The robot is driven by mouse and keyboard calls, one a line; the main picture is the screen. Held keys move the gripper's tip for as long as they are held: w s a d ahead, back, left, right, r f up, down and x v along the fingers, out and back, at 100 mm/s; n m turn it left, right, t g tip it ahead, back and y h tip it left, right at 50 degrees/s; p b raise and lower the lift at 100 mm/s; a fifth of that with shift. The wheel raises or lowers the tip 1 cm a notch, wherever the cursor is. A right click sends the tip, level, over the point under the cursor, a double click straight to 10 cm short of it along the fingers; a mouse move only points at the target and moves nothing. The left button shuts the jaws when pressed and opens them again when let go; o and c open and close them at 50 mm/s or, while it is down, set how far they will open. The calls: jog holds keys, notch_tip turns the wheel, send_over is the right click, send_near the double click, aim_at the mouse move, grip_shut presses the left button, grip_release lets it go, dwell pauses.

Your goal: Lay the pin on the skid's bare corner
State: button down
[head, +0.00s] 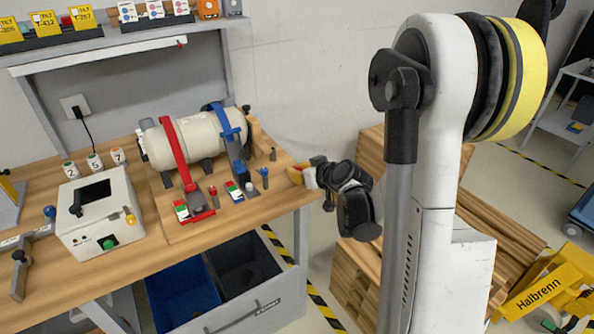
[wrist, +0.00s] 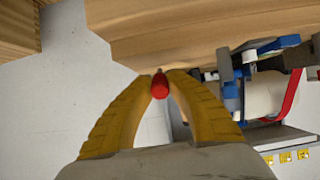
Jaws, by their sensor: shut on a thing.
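My gripper (head: 298,174) is at the right end of the bench, by the right edge of the wooden skid (head: 238,213). In the wrist view its yellow fingers (wrist: 160,84) are shut on a red pin (wrist: 160,88) with a small grey tip. The held pin cannot be made out in the head view. The skid bears a cream tank (head: 195,138) under a red strap and a blue strap. Its right front corner, near my gripper, looks bare. In the wrist view a wooden surface (wrist: 190,30) lies just beyond the fingertips; I cannot tell whether the pin touches it.
A red pin (head: 213,196), a blue pin (head: 264,177) and tagged strap clamps stand on the skid. A white box (head: 100,215) with a green button is at left. Dark and blue bins (head: 183,290) sit below.

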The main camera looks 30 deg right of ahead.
jog(key=shift+f, duration=0.3)
jog(key=c, duration=1.4)
grip_release()
jog(key=shift+o, duration=0.2)
jog(key=v, duration=1.2)
